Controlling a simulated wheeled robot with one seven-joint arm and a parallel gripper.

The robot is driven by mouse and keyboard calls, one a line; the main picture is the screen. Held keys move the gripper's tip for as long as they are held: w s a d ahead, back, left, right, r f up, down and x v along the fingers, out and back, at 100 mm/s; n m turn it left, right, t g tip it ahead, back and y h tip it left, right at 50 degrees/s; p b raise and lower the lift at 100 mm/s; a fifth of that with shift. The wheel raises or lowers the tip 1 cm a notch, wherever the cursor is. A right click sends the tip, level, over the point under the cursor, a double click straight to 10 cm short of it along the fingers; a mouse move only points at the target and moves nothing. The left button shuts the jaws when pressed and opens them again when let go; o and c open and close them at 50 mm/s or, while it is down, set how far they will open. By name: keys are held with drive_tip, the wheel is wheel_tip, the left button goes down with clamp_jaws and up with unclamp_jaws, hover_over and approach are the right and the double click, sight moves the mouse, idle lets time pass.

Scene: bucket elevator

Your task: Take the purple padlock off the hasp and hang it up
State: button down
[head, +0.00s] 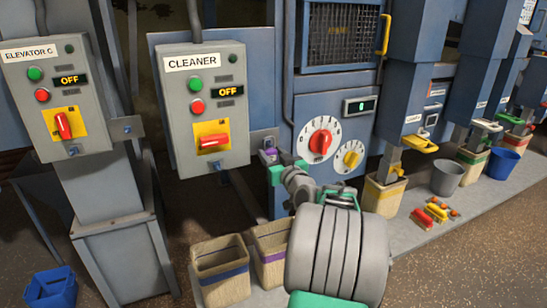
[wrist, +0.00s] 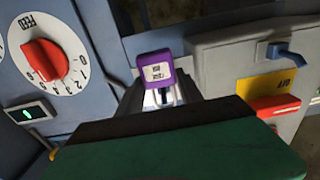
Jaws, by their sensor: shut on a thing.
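The purple padlock (head: 269,156) is just right of the grey CLEANER box (head: 205,108), close to a small bracket (head: 269,142) on the blue panel. I cannot tell whether it touches the bracket. My gripper (head: 277,163) is shut on the padlock. The red handle lies level, and the display reads OFF.
The ELEVATOR C box (head: 58,90) stands at left. A panel with a red FEED dial (head: 320,141) is right of my gripper. Woven buckets (head: 220,272) stand below. A grey bucket (head: 447,179) and small coloured items (head: 432,212) lie along the ledge at right.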

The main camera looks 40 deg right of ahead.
drive_tip(key=shift+f+b, duration=0.75)
drive_tip(key=shift+b, duration=0.3)
idle(0.4)
drive_tip(key=c, duration=0.7)
unclamp_jaws()
drive_tip(key=shift+s, duration=0.1)
drive_tip(key=b+v, duration=0.5)
drive_tip(key=v, duration=0.5)
drive_tip(key=shift+f, duration=0.25)
